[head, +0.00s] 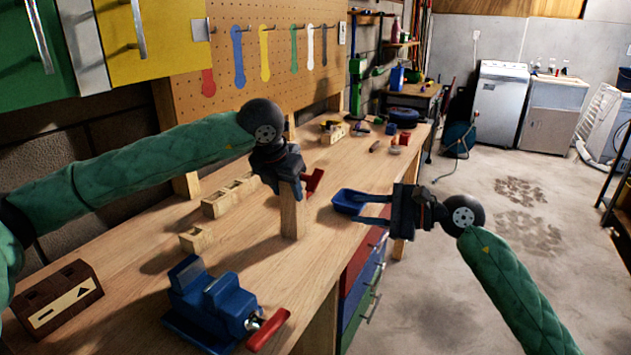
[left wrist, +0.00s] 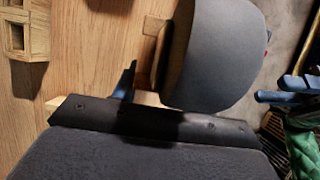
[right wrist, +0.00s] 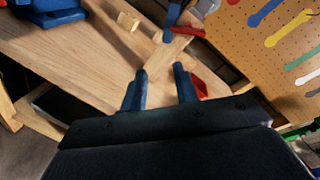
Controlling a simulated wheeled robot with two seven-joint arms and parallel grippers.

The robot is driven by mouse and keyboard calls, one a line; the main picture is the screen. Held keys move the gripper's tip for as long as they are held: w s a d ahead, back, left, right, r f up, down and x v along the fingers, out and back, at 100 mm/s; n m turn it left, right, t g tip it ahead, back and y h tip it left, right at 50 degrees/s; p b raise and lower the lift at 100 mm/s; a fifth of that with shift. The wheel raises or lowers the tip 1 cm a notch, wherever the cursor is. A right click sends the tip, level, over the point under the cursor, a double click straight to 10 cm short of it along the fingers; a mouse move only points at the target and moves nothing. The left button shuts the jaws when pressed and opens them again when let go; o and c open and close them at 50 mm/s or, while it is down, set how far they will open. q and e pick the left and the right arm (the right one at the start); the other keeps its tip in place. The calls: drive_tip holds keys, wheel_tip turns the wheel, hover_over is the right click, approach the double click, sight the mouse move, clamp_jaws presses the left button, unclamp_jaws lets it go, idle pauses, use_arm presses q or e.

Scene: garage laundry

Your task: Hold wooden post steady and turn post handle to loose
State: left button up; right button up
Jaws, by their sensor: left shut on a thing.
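The wooden post (head: 292,215) stands upright on the workbench (head: 215,280). My left gripper (head: 290,183) is shut on its upper part. The red post handle (head: 314,182) sticks out to the right near the post's top; it also shows in the right wrist view (right wrist: 187,31). In the left wrist view my left gripper (left wrist: 135,92) hides most of the post. My right gripper (head: 358,208) is open and empty to the right of the post, apart from the handle. Its two parted fingers show in the right wrist view (right wrist: 160,88).
A blue vise (head: 210,305) with a red handle stands at the near bench edge. A brown toolbox (head: 58,298) is at left. Open floor (head: 450,270) lies right of the bench.

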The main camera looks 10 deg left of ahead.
sight(316, 178)
drive_tip(key=w+a+r+m+t, duration=0.1)
drive_tip(key=a+m, duration=0.2)
drive_tip(key=m, duration=0.4)
drive_tip(key=w+a+r+m+t, duration=0.1)
drive_tip(key=a+m, duration=0.3)
drive_tip(key=m, duration=0.4)
drive_tip(key=w+a+r+m, duration=0.1)
drive_tip(key=w+a+m, duration=0.2)
drive_tip(key=m, duration=0.5)
drive_tip(key=shift+a+r+t, duration=0.3)
drive_tip(key=shift+a+t, duration=0.1)
drive_tip(key=shift+a, duration=0.25)
clamp_jaws()
